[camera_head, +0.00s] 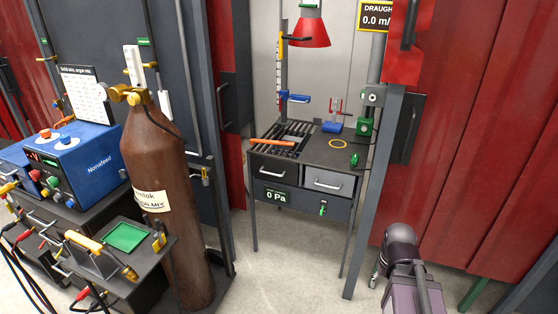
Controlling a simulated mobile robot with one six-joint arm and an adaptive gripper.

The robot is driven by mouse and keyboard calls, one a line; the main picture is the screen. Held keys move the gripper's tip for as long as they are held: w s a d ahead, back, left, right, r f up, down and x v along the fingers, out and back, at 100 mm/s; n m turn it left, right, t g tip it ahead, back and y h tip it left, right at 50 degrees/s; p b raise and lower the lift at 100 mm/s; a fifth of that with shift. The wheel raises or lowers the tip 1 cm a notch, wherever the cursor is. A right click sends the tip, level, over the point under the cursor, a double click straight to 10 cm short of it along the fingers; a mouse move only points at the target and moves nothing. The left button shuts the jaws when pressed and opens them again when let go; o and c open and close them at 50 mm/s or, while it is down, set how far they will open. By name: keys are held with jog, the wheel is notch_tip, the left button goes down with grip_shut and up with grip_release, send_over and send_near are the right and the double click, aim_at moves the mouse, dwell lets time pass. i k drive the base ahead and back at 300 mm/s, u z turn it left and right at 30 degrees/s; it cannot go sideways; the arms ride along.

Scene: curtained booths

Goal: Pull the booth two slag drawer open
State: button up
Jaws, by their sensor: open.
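A dark metal work table (345,154) stands in the curtained booth at centre right. Under its top, two drawer fronts sit side by side. The left front (288,167) is dark with a pale bar handle (272,172); the right front (343,180) is lighter grey with a similar handle (328,185). Both look closed. No readable label shows which is the slag drawer, and I cannot read a booth number. Dark and purple-grey parts of my arm show at the lower right, in front of the booth; my gripper's fingers are not visible.
A brown gas cylinder (165,200) and a cart with a blue welding unit (85,165) stand at the left. A grey post (372,200) and red curtain (470,140) bound the booth's right. Bare floor (290,265) lies before the table.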

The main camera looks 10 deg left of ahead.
aim_at(284, 172)
jog(key=u, duration=0.2)
jog(key=i, duration=1.15)
jog(key=u, duration=0.15)
